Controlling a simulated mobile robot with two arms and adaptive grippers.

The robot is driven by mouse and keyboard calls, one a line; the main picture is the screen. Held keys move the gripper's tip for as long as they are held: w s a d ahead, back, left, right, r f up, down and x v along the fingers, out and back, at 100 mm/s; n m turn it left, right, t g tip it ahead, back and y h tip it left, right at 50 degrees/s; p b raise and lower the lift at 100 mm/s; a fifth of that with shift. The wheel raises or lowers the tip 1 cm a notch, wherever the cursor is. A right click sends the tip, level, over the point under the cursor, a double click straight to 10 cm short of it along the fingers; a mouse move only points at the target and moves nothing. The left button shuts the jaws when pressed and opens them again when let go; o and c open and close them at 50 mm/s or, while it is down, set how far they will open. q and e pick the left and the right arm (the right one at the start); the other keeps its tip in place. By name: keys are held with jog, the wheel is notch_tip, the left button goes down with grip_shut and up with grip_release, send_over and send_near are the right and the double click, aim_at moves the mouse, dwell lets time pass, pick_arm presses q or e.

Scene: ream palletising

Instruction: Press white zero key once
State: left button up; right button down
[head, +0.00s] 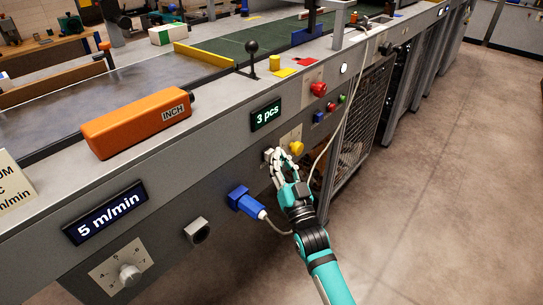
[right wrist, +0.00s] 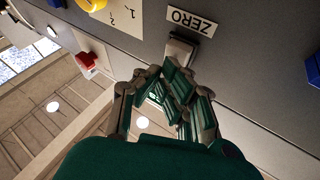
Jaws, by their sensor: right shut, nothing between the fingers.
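The zero key (right wrist: 180,48) is a small block on the grey panel, next to a white label reading ZERO (right wrist: 190,20) in the right wrist view. In the head view the pale key (head: 268,154) shows beside my fingertips, partly hidden. My right gripper (head: 279,160) is shut and empty, its fingertips close in front of the key. In the right wrist view the fingertips (right wrist: 165,72) are just below the key; I cannot tell whether they touch it. The display above (head: 266,115) reads 3 pcs. My left gripper is not in view.
A yellow knob (head: 296,148) sits right beside the key. A blue plug (head: 241,198) with a cable is at lower left. Red (head: 318,89), blue and green buttons are up and right. A pale cable hangs past the panel near a mesh door (head: 361,120).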

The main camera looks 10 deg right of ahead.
jog(key=shift+w+a, duration=0.2)
dwell(0.3)
jog(key=shift+s+d, duration=0.1)
jog(key=shift+s+d+p, duration=0.4)
jog(key=shift+s+d, duration=0.05)
jog(key=shift+s, duration=0.15)
jog(key=shift+s+d+p, duration=0.6)
jog(key=shift+s+d, duration=0.2)
jog(key=shift+s, duration=0.2)
jog(key=shift+s+d+p, duration=0.55)
jog(key=shift+s+d, duration=0.2)
jog(key=shift+s, duration=0.25)
jog(key=shift+f, duration=0.1)
